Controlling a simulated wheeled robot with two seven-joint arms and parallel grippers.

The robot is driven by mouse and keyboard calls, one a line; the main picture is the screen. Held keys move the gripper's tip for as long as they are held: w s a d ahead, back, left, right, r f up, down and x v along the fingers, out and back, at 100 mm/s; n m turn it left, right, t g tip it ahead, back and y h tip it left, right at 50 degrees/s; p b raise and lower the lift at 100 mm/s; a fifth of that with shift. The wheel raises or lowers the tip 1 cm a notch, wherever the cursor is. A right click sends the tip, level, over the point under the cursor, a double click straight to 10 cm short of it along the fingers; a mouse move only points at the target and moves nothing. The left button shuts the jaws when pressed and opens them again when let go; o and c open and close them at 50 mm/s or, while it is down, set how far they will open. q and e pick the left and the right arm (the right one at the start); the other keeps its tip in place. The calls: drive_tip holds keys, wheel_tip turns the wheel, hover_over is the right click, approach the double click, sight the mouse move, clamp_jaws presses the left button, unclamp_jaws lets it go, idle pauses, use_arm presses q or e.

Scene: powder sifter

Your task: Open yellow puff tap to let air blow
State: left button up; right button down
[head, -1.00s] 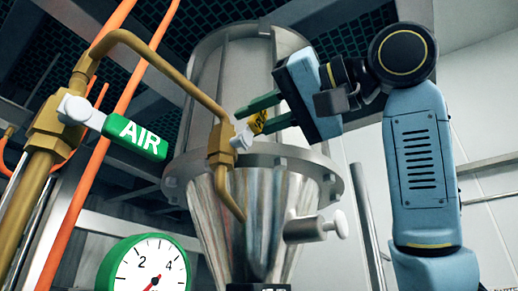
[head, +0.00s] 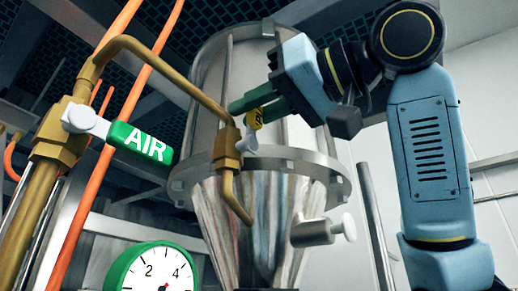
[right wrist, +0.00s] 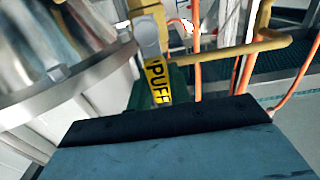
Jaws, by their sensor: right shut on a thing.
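The yellow puff tap handle (head: 254,119) sits on a white valve stem at the brass fitting (head: 228,148), in front of the steel hopper. It stands nearly upright in the head view, partly hidden by my fingers. My right gripper (head: 250,104) is shut on the handle, its green fingers reaching in from the upper right. In the right wrist view the handle (right wrist: 157,82) shows its black PUFF lettering, with a green finger behind it. My left gripper is not in view.
The green AIR tap handle (head: 142,142) is on the brass pipe at left. A green-rimmed gauge (head: 117,266) is below it. The steel hopper (head: 212,75) and its flange stand close behind my right gripper.

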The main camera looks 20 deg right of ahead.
drive_tip(key=shift+r, duration=0.2)
drive_tip(key=c, duration=1.3)
unclamp_jaws()
drive_tip(key=shift+f, duration=0.1)
drive_tip(key=b+v, duration=0.4)
drive_tip(key=v, duration=0.9)
drive_tip(key=shift+s+d+f, duration=0.1)
drive_tip(key=shift+s+d, duration=0.05)
